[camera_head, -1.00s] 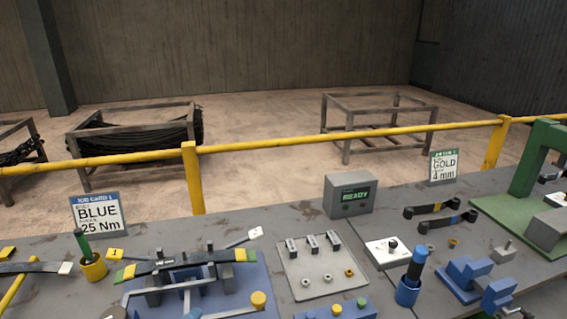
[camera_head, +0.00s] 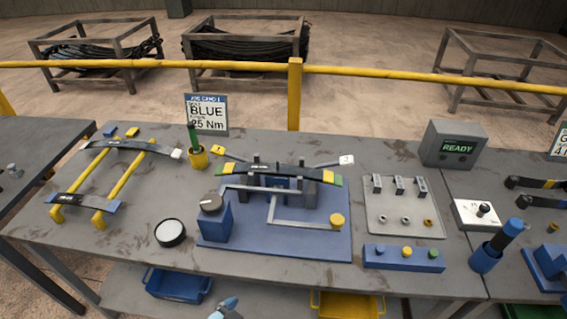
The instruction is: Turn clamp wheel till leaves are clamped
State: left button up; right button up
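A blue fixture (camera_head: 330,246) stands on the bench. A stack of dark, curved leaves (camera_head: 282,172) with yellow and green end marks rests across its grey uprights. A grey bar on the fixture ends in a yellow knob (camera_head: 337,220). A blue block at the fixture's left carries a dark round knob (camera_head: 211,202). A round pale-faced disc (camera_head: 170,232) lies to its left. I cannot tell which round part is the clamp wheel, or how tight the leaves are. Neither gripper can be made out. A small pale-blue shape (camera_head: 226,308) at the bottom edge is unclear.
A yellow rack (camera_head: 125,182) with leaves is at left, beside a yellow cup (camera_head: 197,158). A job card (camera_head: 207,114) reads BLUE, 25 Nm. A grey box (camera_head: 455,145) reads READY. A parts plate (camera_head: 400,215) and blue holder (camera_head: 403,257) stand right. A yellow rail runs behind.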

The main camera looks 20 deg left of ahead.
aim_at(210, 203)
jog(key=u, duration=1.2)
